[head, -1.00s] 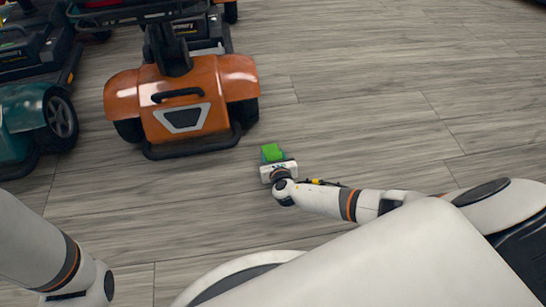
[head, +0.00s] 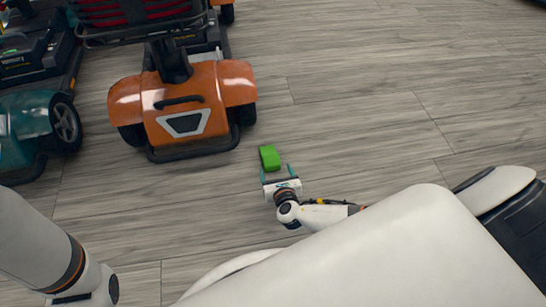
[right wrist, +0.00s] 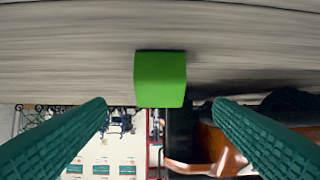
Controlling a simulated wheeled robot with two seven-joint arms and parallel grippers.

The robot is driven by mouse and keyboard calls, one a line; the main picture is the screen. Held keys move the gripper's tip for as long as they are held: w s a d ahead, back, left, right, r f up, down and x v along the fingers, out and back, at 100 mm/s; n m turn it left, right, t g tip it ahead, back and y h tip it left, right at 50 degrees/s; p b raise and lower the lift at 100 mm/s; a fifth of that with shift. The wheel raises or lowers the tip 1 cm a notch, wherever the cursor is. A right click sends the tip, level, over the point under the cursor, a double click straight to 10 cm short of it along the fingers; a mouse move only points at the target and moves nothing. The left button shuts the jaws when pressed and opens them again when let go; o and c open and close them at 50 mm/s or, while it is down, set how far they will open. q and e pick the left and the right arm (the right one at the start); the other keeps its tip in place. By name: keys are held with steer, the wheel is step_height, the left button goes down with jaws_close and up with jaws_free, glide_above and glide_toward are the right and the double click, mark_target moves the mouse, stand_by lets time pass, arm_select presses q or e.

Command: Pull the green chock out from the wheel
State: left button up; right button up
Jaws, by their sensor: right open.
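The green chock (head: 270,158) lies on the wood floor, apart from the front right wheel (head: 246,112) of the orange scooter (head: 185,108), with bare floor between them. My right gripper (head: 277,172) is open, just on the near side of the chock. In the right wrist view the chock (right wrist: 160,79) shows centred beyond the two teal fingers (right wrist: 160,104), with a gap on each side; they do not grip it. Of my left arm only a link shows at lower left; its gripper is out of view.
A teal scooter (head: 30,128) stands at the left, beside the orange one. More scooter parts show at the top left. The floor (head: 390,100) to the right of the chock is clear.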

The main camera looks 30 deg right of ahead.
steer(key=shift+p+v, duration=0.45)
steer(key=shift+v, duration=1.15)
